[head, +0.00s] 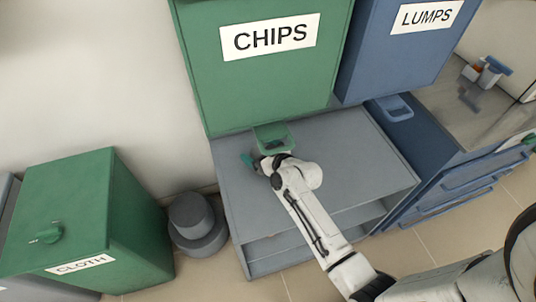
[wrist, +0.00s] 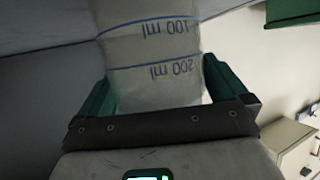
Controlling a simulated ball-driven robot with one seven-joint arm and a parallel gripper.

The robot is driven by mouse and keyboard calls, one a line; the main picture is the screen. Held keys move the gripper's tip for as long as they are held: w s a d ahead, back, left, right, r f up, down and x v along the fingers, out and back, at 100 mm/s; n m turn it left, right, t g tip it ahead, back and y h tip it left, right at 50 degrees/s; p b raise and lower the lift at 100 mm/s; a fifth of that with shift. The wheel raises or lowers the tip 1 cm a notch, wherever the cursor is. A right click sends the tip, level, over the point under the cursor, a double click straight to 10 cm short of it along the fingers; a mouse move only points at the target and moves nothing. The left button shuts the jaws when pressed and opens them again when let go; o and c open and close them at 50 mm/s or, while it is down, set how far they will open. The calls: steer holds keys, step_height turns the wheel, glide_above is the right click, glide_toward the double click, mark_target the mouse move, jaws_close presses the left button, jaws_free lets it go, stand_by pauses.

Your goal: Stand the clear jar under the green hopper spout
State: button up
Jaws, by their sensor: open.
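The green hopper (head: 270,85), labelled CHIPS, has a green spout (head: 268,130) at its lower edge, above the grey bench. My gripper (head: 257,162) is at the bench's back, just below and in front of the spout. In the wrist view the clear jar (wrist: 155,85), with blue 100 ml and 200 ml marks, is between the green fingers of my gripper (wrist: 158,76). The jaws are open around it; I cannot tell whether either finger touches it. In the head view I cannot make out the jar; my arm covers that spot.
The grey bench (head: 355,150) is clear to the right of my arm. A blue LUMPS hopper (head: 400,50) hangs beside the green one, over a blue cabinet (head: 425,135). A green CLOTH bin (head: 90,220) and a dark round container (head: 193,222) stand on the floor at left.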

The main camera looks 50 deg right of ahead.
steer(key=v, duration=1.2)
steer(key=s+a+f+g+y, duration=0.1)
steer(key=s+a+g, duration=0.1)
steer(key=a, duration=0.1)
steer(key=s+a+n+g+y, duration=0.1)
steer(key=s+a+g, duration=0.1)
steer(key=a, duration=0.2)
steer(key=s+a+f+n+g+y, duration=0.1)
steer(key=s+a+g, duration=0.1)
steer(key=a, duration=0.1)
steer(key=shift+a+f+y, duration=0.25)
steer(key=shift+f+y, duration=0.1)
steer(key=shift+y, duration=0.05)
steer(key=s+a+r+g+h, duration=0.1)
steer(key=s+a+g, duration=0.1)
steer(key=s+g, duration=0.4)
steer(key=s, duration=0.4)
steer(key=shift+s+r, duration=0.25)
